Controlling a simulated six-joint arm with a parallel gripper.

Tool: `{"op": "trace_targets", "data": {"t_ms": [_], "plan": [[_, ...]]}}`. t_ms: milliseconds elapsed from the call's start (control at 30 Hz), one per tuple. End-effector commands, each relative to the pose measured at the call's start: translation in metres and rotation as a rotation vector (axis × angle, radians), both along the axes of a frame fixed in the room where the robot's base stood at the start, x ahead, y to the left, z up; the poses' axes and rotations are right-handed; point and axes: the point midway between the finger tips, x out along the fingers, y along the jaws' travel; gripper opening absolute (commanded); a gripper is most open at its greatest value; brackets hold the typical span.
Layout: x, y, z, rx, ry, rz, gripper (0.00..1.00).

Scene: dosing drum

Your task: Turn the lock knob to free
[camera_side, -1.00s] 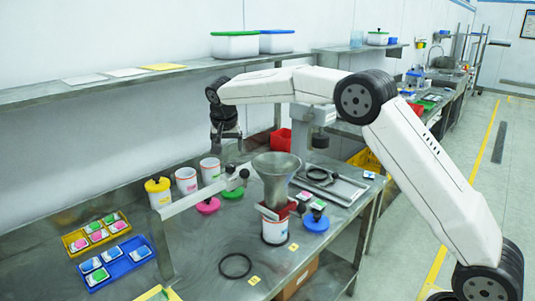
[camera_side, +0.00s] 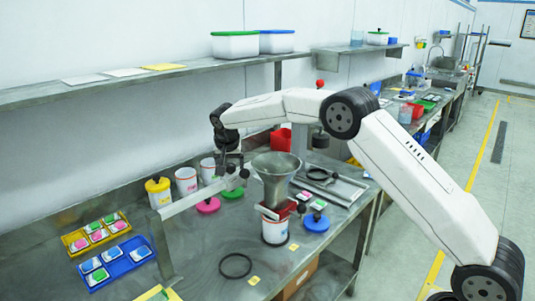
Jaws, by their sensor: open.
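The dosing device has a grey metal funnel (camera_side: 276,165) above a red holder (camera_side: 278,211), with a white container (camera_side: 275,232) beneath. A pale bar (camera_side: 205,195) runs left from it. A small dark round knob (camera_side: 244,173) shows by the bar's raised end, and another dark knob (camera_side: 301,208) is right of the funnel's foot. I cannot tell for certain which is the lock knob, or its setting. My gripper (camera_side: 230,173) points down, open, just beside the dark knob at the bar's end. Its fingertips are small and overlap the bar, so contact is unclear.
White canisters (camera_side: 186,181) and a yellow-lidded one (camera_side: 158,192) stand left of my gripper. Pink (camera_side: 208,205) and blue (camera_side: 315,223) lids lie near the device. Yellow and blue trays (camera_side: 117,264) sit at the left. A black ring (camera_side: 235,266) lies in front.

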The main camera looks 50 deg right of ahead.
Motion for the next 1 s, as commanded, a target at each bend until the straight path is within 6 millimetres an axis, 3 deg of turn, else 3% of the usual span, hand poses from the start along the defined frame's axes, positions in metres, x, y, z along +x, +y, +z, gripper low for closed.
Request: {"op": "trace_targets", "data": {"t_ms": [267,500,533,1000], "plan": [[0.0004,-0.0005,-0.0009,0.000,0.000,0.000,0.81],[0.0003,-0.0004,-0.0008,0.000,0.000,0.000,0.05],[0.0003,-0.0004,-0.0008,0.000,0.000,0.000,0.00],[-0.0001,-0.0012,-0.0001,0.000,0.000,0.064,0.00]]}}
